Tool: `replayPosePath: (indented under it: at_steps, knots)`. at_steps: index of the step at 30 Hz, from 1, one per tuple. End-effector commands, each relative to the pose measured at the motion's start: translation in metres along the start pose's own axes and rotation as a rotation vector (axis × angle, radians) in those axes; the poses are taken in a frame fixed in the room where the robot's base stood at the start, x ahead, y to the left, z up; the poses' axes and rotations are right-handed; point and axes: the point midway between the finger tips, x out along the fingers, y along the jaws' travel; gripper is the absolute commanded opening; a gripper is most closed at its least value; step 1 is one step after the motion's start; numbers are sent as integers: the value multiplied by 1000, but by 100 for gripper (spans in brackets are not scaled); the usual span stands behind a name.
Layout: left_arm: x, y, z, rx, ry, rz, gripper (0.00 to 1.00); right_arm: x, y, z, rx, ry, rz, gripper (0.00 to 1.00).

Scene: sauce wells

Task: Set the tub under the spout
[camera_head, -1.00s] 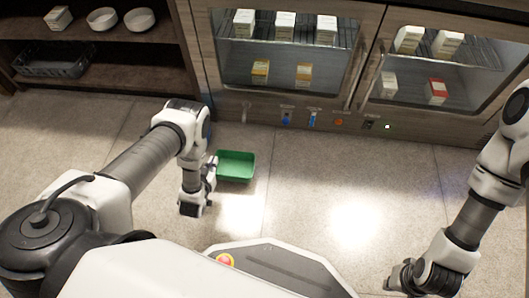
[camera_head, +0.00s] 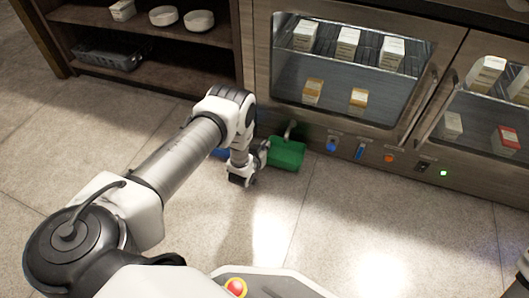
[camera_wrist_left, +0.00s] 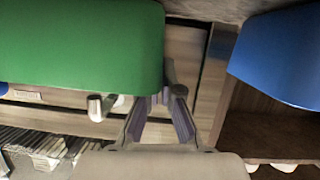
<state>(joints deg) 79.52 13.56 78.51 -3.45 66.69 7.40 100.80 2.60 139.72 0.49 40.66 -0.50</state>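The green tub (camera_head: 287,154) is at the foot of the cabinet, its far rim close to the metal spout (camera_head: 289,127). The spout comes out of the cabinet front; I cannot tell whether its mouth is over the tub. My left gripper (camera_head: 262,152) is at the tub's left side and appears shut on its rim. In the left wrist view the tub (camera_wrist_left: 80,45) fills the upper left, next to the fingers (camera_wrist_left: 160,105). Whether the tub touches the floor is unclear.
A blue item (camera_head: 219,153) is partly hidden behind my left arm; a blue shape also shows in the wrist view (camera_wrist_left: 285,55). Right of the spout are a blue knob (camera_head: 331,145), a blue lever (camera_head: 360,152) and an orange button (camera_head: 389,158). The front floor is clear.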

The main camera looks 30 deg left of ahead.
Motion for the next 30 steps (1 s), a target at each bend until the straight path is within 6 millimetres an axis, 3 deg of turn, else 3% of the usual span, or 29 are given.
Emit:
replayPosePath:
  at_steps: [1,11,12,14,15,25,30]
  knots:
    - [2,-1,11,0,-5,-1,0,10,0,-2,-2,5,1,0]
    - [2,-1,12,0,-4,-1,0,9,0,-3,-4,8,1,0]
    - [2,-1,12,0,-4,-1,6,9,0,-3,-4,9,1,0]
    - [2,-1,11,0,-4,-1,27,8,0,-3,-4,9,1,0]
    - [2,-1,11,0,-4,-1,31,8,0,-3,-4,9,1,0]
    - [0,-1,6,0,-3,-1,31,4,0,-2,-3,7,1,0]
    - [-29,0,2,0,-8,-1,31,-20,0,3,4,-8,-1,0]
